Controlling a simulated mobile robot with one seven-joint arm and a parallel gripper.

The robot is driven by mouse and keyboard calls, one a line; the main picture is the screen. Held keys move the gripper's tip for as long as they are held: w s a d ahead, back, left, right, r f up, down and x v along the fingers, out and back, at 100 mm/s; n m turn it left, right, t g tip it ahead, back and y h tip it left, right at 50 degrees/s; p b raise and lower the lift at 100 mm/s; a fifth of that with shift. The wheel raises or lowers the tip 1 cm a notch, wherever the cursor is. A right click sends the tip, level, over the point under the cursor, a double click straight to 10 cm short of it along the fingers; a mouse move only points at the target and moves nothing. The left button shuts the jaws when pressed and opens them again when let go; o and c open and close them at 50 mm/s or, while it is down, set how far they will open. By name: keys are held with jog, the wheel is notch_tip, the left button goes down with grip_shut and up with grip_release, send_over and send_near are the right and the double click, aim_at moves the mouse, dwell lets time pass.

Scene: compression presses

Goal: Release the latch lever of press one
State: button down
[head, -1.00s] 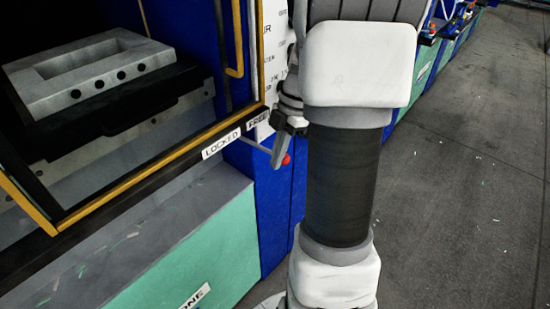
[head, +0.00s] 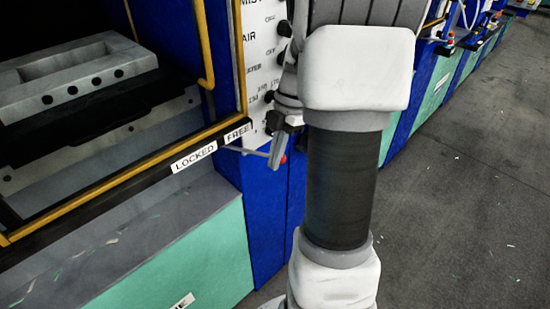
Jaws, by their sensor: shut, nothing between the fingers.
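The latch lever (head: 250,152) of the press in front of me is a thin grey rod on the front lower rail. It starts between the LOCKED label (head: 193,158) and the FREE label (head: 238,132) and runs right, below the FREE label. My gripper is shut and empty, pointing down across the lever's outer end. It appears to touch the lever on its near side, but contact cannot be made out surely. My arm hides the area to the right.
The press frame with yellow edging (head: 110,189) stands at left, with a grey mould block (head: 75,75) inside. A white control panel (head: 262,50) is behind my gripper. A green base (head: 185,255) is below. Grey floor (head: 460,200) is open at right; more presses stand behind.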

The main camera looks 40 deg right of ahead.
jog(key=shift+w+d, duration=0.35)
jog(key=shift+d, duration=0.25)
jog(key=shift+d+r, duration=0.1)
jog(key=shift+d, duration=0.1)
jog(key=shift+w+r, duration=0.1)
